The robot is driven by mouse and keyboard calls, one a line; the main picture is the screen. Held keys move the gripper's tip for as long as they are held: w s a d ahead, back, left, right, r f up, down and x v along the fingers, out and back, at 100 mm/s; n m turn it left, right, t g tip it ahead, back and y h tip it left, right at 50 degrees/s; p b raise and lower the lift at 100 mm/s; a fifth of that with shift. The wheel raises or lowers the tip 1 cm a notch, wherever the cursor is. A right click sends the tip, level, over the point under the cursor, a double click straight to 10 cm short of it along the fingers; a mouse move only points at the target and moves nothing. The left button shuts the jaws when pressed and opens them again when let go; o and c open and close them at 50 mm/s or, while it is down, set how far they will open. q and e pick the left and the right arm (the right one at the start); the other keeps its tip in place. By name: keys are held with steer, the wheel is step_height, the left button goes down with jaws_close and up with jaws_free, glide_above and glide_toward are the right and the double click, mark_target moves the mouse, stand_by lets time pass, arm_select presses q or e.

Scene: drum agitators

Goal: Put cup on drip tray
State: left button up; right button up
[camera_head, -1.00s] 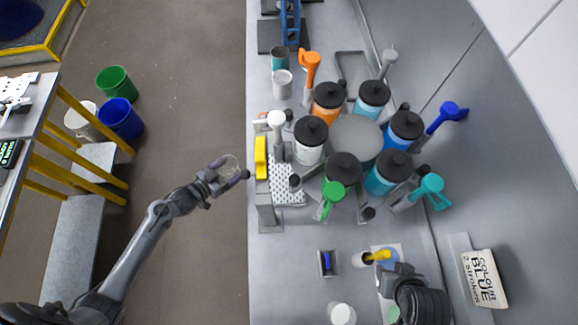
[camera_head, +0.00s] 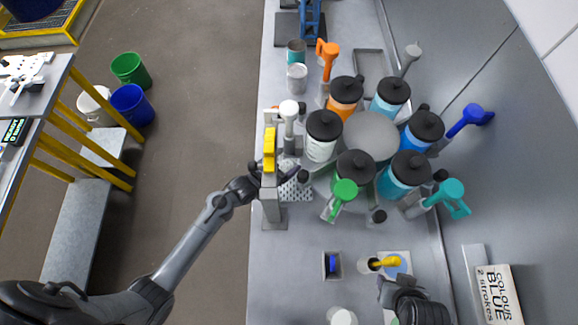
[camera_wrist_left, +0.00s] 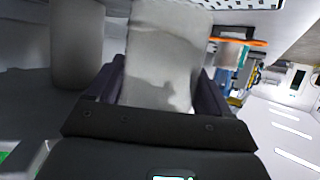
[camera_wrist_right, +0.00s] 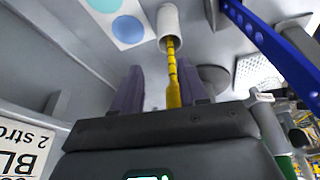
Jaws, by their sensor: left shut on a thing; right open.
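The drip tray (camera_head: 295,190) is a white perforated plate at the near-left side of the drum machine; its holes also show at the top of the left wrist view (camera_wrist_left: 238,4). My left gripper (camera_head: 283,172) is at the tray, beside the post with the yellow top. It is shut on the cup (camera_wrist_left: 163,55), a greyish, see-through cup that fills the space between its fingers in the left wrist view. In the head view the cup is mostly hidden; I cannot tell whether it touches the tray.
The yellow-topped post (camera_head: 269,150) and a white-headed lever (camera_head: 289,112) stand close around the tray. Several black-lidded drums (camera_head: 324,135) ring the grey centre. A green lever (camera_head: 345,190) is just right of the tray.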

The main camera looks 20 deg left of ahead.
mark_target(286, 163)
arm_select(q)
steer(key=shift+w+d, duration=0.1)
steer(key=shift+d, duration=0.15)
steer(key=f+b, duration=0.2)
steer(key=b, duration=0.1)
steer(key=f+b, duration=0.1)
steer(key=shift+w+d+f, duration=0.1)
steer(key=shift+d+f, duration=0.2)
steer(key=shift+f, duration=0.05)
steer(key=shift+r, duration=0.1)
steer(key=o, duration=1)
